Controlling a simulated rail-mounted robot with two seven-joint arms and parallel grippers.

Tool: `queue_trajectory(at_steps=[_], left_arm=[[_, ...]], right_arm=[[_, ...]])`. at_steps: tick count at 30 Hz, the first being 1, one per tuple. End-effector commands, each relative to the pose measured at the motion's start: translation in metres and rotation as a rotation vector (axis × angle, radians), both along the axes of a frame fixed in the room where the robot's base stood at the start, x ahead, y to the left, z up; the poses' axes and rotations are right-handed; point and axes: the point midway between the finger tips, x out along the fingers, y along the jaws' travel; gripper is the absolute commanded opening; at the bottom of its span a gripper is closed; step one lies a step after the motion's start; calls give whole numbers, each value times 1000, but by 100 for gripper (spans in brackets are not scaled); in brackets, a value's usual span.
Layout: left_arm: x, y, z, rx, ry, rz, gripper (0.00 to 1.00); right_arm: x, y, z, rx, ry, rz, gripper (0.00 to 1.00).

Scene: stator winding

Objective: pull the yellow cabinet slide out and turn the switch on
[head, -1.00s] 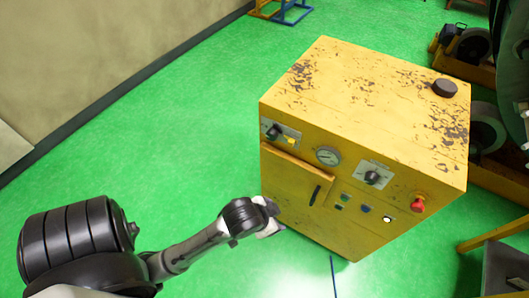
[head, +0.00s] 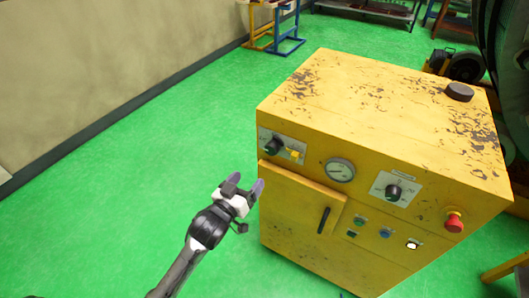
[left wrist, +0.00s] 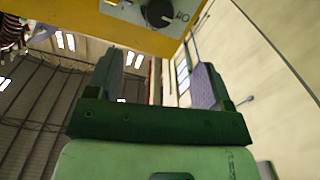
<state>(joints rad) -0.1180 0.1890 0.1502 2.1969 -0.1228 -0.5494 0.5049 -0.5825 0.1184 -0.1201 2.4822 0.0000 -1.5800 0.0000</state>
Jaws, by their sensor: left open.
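The yellow cabinet (head: 375,110) stands upright on the green floor. At the left of its front, a plate carries a black knob switch (head: 273,146) with a small yellow piece (head: 293,155) to its right. A second black knob (head: 393,192) is further right. My left gripper (head: 245,184) is open and empty, below and left of the first knob, apart from the cabinet. In the left wrist view, a black knob (left wrist: 158,13) on its plate is at the top, beyond the fingers. My right gripper is not in view.
The cabinet front also has a gauge (head: 340,170), a door (head: 295,205) with a black handle, several small buttons and a red emergency button (head: 454,222). Machinery stands behind on the right. The green floor left of the cabinet is clear up to the wall (head: 100,80).

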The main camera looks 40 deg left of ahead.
Motion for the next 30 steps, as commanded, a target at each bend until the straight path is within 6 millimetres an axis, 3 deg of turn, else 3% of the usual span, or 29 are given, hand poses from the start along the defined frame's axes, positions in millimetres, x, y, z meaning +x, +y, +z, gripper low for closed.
queue_trajectory(at_steps=[5, 21, 30], left_arm=[[13, 2, -1, -30, -7, -2, 74], [105, 20, -1, -28, -3, 0, 74], [131, 26, -1, -28, -3, 0, 74]], right_arm=[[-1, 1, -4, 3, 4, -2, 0], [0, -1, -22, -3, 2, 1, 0], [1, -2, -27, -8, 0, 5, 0]])
